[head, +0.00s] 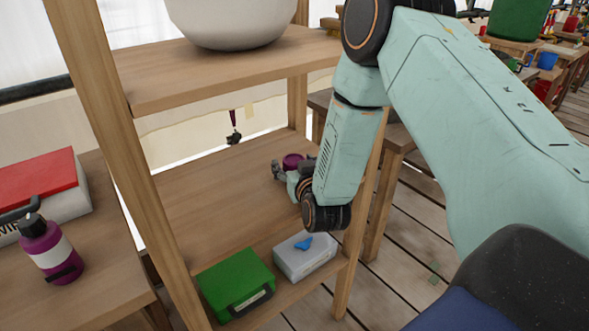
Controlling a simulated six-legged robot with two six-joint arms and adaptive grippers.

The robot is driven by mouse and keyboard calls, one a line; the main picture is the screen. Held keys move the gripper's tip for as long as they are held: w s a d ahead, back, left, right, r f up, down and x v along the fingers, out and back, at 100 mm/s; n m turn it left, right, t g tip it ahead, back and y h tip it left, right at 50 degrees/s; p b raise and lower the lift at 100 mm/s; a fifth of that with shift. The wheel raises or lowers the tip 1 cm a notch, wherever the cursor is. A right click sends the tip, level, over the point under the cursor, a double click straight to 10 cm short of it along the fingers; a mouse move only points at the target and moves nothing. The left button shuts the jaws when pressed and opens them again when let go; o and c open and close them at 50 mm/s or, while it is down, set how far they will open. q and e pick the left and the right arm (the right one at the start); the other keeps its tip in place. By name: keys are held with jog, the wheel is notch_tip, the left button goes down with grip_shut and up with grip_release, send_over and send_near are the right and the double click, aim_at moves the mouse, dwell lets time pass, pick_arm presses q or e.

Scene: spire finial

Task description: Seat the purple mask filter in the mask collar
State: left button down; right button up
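A small round purple piece, which looks like the purple mask filter (292,160), shows at the right side of the middle shelf. My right gripper (291,171) is right at it, with a grey finger on its left and a dark part on its right. It is too small to tell whether the fingers press on the piece or whether it rests on the shelf. A slim purple and dark item (233,136) shows at the shelf's back edge; I cannot tell what it is. I cannot make out the mask collar for sure. My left gripper is not in view.
The wooden middle shelf (215,195) is largely bare. A white round vessel (232,20) stands on the shelf above. Below are a green case (235,282) and a grey box (304,258). A purple bottle (50,250) and a red-lidded box (38,190) stand at left.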

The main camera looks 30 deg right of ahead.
jog(key=c, duration=1)
